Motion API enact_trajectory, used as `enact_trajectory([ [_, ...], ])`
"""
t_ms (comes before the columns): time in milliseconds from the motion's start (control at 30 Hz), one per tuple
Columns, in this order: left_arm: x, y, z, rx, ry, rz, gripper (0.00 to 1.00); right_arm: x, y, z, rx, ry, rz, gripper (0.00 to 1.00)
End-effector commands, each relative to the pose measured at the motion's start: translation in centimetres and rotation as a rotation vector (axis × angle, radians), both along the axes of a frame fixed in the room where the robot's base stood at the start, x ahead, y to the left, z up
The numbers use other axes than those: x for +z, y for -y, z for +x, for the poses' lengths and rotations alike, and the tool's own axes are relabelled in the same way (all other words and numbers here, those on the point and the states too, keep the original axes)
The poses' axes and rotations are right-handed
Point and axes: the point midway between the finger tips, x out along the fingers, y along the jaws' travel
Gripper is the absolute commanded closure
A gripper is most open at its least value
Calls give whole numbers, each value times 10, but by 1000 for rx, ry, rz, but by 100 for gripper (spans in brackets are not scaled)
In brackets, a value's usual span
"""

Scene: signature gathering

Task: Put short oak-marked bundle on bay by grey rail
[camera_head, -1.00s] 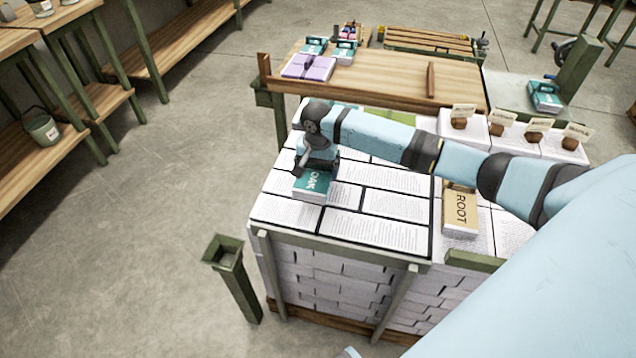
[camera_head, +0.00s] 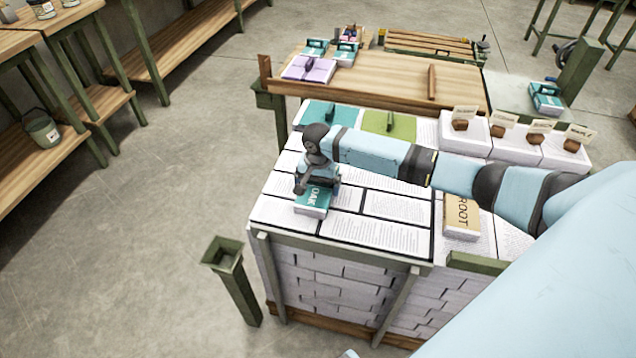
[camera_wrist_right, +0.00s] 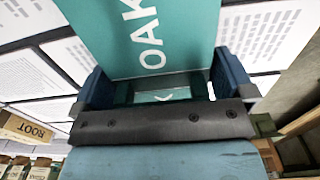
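A teal bundle marked OAK (camera_head: 317,198) with white sides is at the near left of the paper-topped stack (camera_head: 372,234). My right gripper (camera_head: 316,184) is over its far end. In the right wrist view the OAK cover (camera_wrist_right: 165,40) lies between the two fingers of the gripper (camera_wrist_right: 160,86), which sit close against its sides. I cannot tell whether the bundle touches the sheets below. My left gripper is out of view. I cannot make out a bay by a grey rail with certainty.
A tan ROOT bundle (camera_head: 462,215) lies to the right. Teal (camera_head: 335,114) and green (camera_head: 390,125) flat pieces lie at the stack's back. White blocks with name cards (camera_head: 490,140) stand at back right. Other bundles (camera_head: 309,68) lie on the wooden bench (camera_head: 390,82). A green post (camera_head: 232,280) stands front left.

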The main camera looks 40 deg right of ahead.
Motion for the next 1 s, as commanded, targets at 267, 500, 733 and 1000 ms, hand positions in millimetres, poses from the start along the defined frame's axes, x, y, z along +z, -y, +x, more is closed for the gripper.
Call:
enact_trajectory([
  [267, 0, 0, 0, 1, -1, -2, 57, 10, 1, 0, -1, 1, 0, 0],
  [500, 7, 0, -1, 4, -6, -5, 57, 59, 0, 1, 0, 3, 1, 0],
  [733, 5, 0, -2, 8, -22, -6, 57, 103, 0, 1, -1, 2, 1, 0],
  [1000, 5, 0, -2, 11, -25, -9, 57, 123, 0, 0, -2, -1, 1, 0],
])
